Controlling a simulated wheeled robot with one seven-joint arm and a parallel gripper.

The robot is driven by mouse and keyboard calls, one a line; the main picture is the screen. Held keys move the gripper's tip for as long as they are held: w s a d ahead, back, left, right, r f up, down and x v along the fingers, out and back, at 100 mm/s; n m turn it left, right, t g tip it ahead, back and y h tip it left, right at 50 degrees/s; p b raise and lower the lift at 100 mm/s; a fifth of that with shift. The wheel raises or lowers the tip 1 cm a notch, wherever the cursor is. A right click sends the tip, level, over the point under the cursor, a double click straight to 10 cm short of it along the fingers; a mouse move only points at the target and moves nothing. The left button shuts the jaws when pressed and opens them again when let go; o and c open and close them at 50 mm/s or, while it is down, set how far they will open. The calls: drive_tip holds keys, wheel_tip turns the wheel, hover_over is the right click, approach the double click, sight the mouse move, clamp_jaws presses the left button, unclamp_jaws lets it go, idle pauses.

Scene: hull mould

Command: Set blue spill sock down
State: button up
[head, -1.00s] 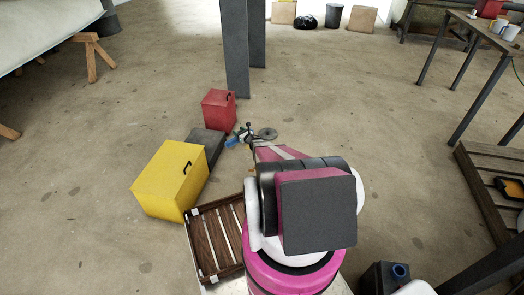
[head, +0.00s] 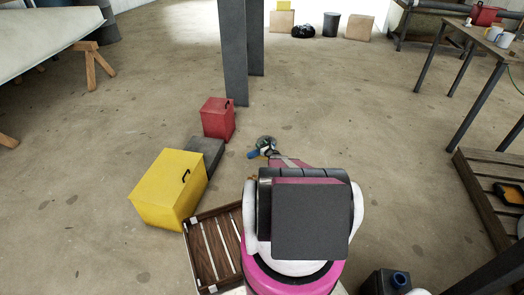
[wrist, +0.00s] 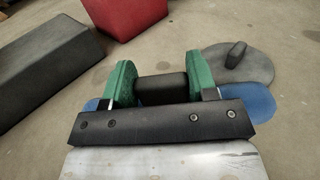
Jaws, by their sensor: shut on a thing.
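The blue spill sock (wrist: 258,102) shows on both sides of my gripper in the wrist view, and its blue end (head: 253,154) shows in the head view. My gripper (wrist: 163,88) has green fingers, shut on a dark middle part between them, with the blue lying across behind. In the head view my gripper (head: 268,150) is low, near the floor, partly hidden by my arm. Whether the sock touches the floor I cannot tell. A grey disc with a knob (wrist: 236,62) lies on the floor just beyond the sock; it also shows in the head view (head: 265,140).
A red box (head: 217,119), a dark grey block (head: 207,152) and a yellow box (head: 167,190) stand left of my gripper. A slatted wooden crate (head: 213,247) is nearer. Dark posts (head: 235,60) rise behind. Floor to the right (head: 385,150) is clear.

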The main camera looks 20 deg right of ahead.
drive_tip(key=shift+d+f, duration=0.3)
drive_tip(key=shift+d, duration=0.05)
drive_tip(key=shift+f, duration=1.85)
drive_tip(key=shift+f, duration=0.15)
drive_tip(key=o, duration=1.3)
